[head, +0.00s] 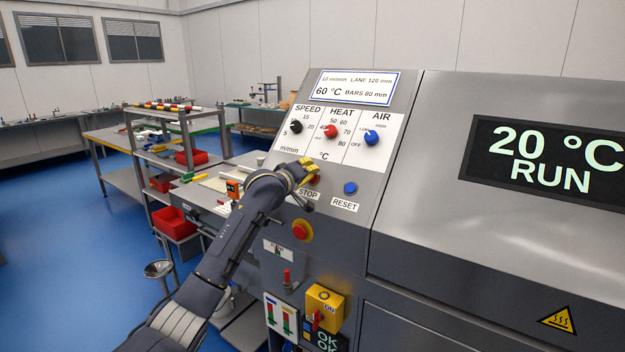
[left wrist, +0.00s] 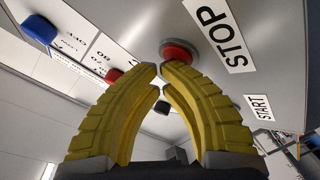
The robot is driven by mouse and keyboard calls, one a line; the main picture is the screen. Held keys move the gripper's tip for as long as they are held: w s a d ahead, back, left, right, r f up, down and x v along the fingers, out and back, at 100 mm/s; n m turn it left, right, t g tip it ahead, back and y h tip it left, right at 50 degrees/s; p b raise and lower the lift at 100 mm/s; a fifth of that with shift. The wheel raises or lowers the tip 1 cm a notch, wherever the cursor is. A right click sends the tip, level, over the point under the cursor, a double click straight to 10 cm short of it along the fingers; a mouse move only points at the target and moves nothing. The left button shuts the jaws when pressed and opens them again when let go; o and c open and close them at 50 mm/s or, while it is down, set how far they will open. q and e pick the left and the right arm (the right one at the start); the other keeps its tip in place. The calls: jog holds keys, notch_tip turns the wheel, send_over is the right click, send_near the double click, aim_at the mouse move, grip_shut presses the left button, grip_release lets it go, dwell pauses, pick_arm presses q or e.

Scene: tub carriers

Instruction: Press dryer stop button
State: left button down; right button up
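The red stop button (left wrist: 178,50) sits on the dryer's sloped grey panel beside the STOP label (left wrist: 220,38). In the head view the button is mostly hidden behind my left gripper (head: 306,166), with the STOP label (head: 308,194) just below. My left gripper's yellow fingers (left wrist: 160,70) arch together with their tips nearly meeting, and nothing is held. The tips are right at the red button; I cannot tell whether they touch it. The dryer display (head: 552,160) reads 20 °C RUN. My right gripper is not in view.
A blue reset button (head: 350,188) is right of the stop button. A red mushroom button on yellow (head: 301,230) is below. Speed, heat and air knobs (head: 331,131) are above. A shelf rack with red bins (head: 176,222) stands left; blue floor is open further left.

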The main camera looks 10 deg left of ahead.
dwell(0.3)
pick_arm(q)
jog(key=shift+s+a+r, duration=0.15)
jog(key=shift+s+r, duration=0.2)
jog(key=s+a+r, duration=0.2)
jog(key=s+r, duration=0.2)
dwell(0.8)
dwell(0.5)
